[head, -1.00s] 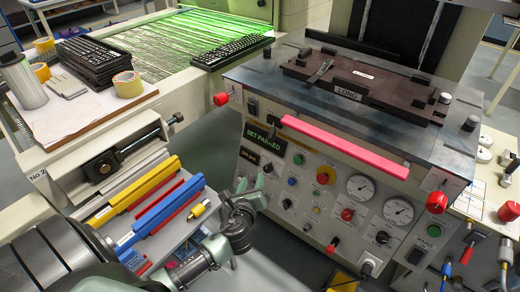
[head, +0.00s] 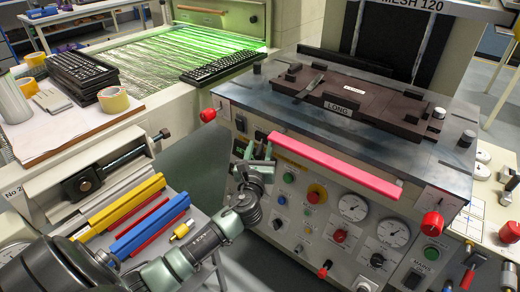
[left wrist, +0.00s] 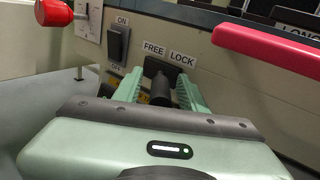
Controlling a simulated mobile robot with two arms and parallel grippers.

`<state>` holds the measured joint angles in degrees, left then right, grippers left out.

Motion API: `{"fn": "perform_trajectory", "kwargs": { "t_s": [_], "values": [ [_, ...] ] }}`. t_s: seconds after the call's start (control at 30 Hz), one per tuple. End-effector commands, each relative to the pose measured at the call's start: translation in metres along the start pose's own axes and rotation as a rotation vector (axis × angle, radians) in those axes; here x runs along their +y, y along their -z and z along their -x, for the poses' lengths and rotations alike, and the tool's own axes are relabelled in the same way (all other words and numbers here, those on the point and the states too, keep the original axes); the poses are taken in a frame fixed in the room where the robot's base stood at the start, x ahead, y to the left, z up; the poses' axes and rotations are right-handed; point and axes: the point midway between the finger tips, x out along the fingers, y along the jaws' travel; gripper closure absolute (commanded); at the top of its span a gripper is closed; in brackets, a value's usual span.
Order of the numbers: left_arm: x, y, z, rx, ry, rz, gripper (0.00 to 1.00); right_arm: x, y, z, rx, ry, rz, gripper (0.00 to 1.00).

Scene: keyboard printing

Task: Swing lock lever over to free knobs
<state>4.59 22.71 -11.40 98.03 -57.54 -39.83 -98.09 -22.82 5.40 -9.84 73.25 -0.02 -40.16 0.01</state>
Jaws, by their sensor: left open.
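The lock lever (left wrist: 161,92) shows as a black handle in the left wrist view, on a dark plate below the FREE and LOCK labels (left wrist: 168,52). It points towards the camera, and I cannot tell which label it leans to. My left gripper (left wrist: 160,84) is open, with one green finger on each side of the lever; contact is unclear. In the head view my left gripper (head: 255,160) is at the press's front panel and hides most of the lever. A red knob (head: 208,115) is at the left corner and another (head: 432,223) at the right. My right gripper is not in view.
A pink-red bar (head: 335,165) runs along the panel's top edge, right of the gripper. A black rocker switch (left wrist: 118,43) is just left of the lever. Gauges (head: 352,207) and buttons lie lower right. Coloured bars (head: 150,222) lie on a side rack.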

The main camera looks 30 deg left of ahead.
Motion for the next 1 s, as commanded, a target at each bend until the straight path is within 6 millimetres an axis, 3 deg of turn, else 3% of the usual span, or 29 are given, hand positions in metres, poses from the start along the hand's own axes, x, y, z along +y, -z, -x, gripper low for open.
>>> {"fn": "perform_trajectory", "kwargs": {
  "t_s": [0.13, 0.3, 1.0],
  "values": [
    [0.0, -0.0001, 0.0001, 0.0, 0.0, 0.0, 0.59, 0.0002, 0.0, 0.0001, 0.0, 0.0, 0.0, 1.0],
    [-0.0001, 0.0, 0.0003, 0.0, 0.001, 0.001, 1.0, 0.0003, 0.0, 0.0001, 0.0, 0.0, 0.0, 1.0],
    [-0.0003, 0.0004, 0.0006, 0.001, 0.001, 0.001, 1.0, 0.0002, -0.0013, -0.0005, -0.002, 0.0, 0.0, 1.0]
  ]
}}
